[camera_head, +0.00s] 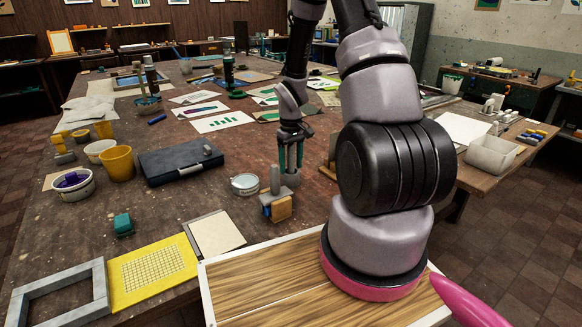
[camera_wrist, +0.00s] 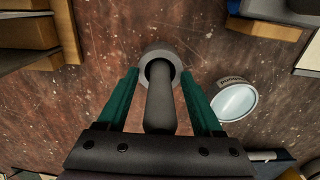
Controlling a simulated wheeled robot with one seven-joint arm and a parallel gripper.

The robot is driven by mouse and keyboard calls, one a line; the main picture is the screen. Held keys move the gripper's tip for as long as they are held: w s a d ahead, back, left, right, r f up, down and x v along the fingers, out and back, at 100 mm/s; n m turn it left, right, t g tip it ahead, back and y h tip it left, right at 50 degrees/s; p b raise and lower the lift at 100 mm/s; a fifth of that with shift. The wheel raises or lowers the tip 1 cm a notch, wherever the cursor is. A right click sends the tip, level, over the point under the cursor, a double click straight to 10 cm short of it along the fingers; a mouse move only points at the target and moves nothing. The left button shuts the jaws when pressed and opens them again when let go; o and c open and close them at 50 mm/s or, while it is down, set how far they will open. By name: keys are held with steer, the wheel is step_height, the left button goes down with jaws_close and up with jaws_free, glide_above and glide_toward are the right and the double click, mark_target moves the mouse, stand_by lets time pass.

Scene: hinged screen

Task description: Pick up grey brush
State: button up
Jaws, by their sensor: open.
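A grey upright rod, which looks like the grey brush's handle (camera_wrist: 160,105), stands in a round grey cup (camera_wrist: 147,56) in the wrist view. Its bristles cannot be seen. My gripper (camera_wrist: 160,80) is open, with one green finger on each side of the rod and a visible gap on both sides. In the head view my gripper (camera_head: 291,166) points down over the grey cup (camera_head: 291,179), low above the table. The rod is mostly hidden there by the fingers.
A round tin (camera_head: 245,184) stands close by; it also shows in the wrist view (camera_wrist: 237,102). A wooden block with grey parts (camera_head: 279,209) stands just in front of the cup. A dark case (camera_head: 180,165) lies left. Wooden pieces (camera_wrist: 30,35) stand at the wrist view's upper left.

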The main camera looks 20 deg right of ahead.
jaws_close()
steer(key=shift+r, duration=0.1)
step_height(320, 180, up, 10)
steer(key=shift+f, duration=0.1)
